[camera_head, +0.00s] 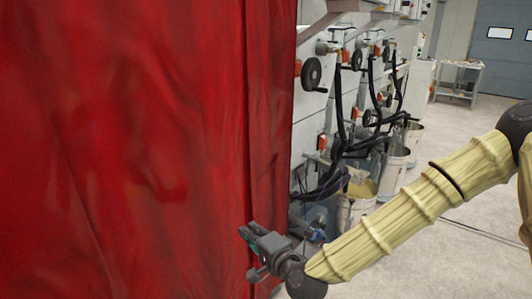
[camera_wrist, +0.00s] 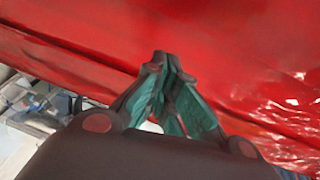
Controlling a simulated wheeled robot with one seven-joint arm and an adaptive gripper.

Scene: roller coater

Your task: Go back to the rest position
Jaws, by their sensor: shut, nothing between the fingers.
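My gripper (camera_head: 250,250) is at the end of my arm, low in the middle of the head view, close against the right edge of a red curtain (camera_head: 130,140). In the wrist view my gripper (camera_wrist: 164,62) has its two fingertips together with nothing between them, pointing at the red curtain (camera_wrist: 240,50). I cannot tell whether the fingertips touch the cloth. My arm, in a pale yellow sleeve, reaches in from the right of the head view.
Behind the arm stands a grey machine panel with black handwheels (camera_head: 311,73) and black hoses (camera_head: 341,110). Several buckets (camera_head: 393,172) stand on the floor below. A small table (camera_head: 458,80) is far back right. The grey floor (camera_head: 455,215) at right looks clear.

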